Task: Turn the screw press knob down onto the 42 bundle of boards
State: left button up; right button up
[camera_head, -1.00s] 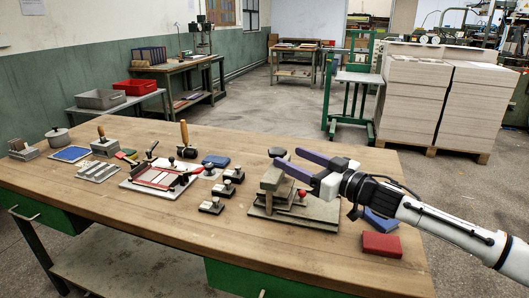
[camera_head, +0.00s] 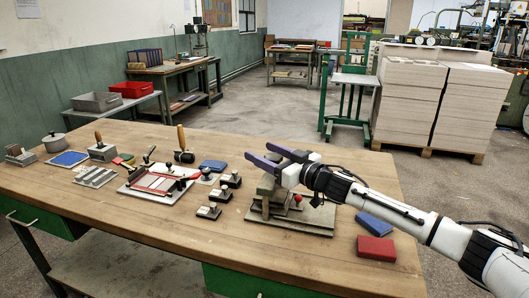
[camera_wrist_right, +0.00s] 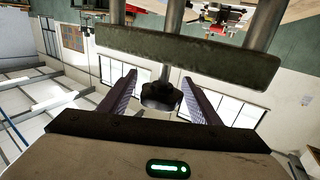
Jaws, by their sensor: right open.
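The screw press (camera_head: 283,222) stands on the right part of the bench, with grey uprights and a crossbeam (camera_wrist_right: 187,58) that shows in the wrist view. Its dark lobed knob (camera_wrist_right: 161,93) lies between the two fingers of my right gripper (camera_head: 262,152), with a gap on both sides. The right gripper is open, its purple fingers level with the press top. In the head view the knob is mostly covered by the fingers. The 42 bundle of boards cannot be made out clearly. My left gripper is not in view.
A red box (camera_head: 376,248) and a blue box (camera_head: 374,225) lie right of the press, below my right arm. Several black-handled stamps (camera_head: 209,211) and a red-framed board (camera_head: 160,180) lie to the left. The bench's front middle is clear.

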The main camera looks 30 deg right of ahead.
jog(key=shift+w, duration=0.1)
jog(key=shift+c, duration=0.4)
jog(key=c, duration=1)
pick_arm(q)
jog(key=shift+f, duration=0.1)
pick_arm(e)
jog(key=shift+a, duration=0.1)
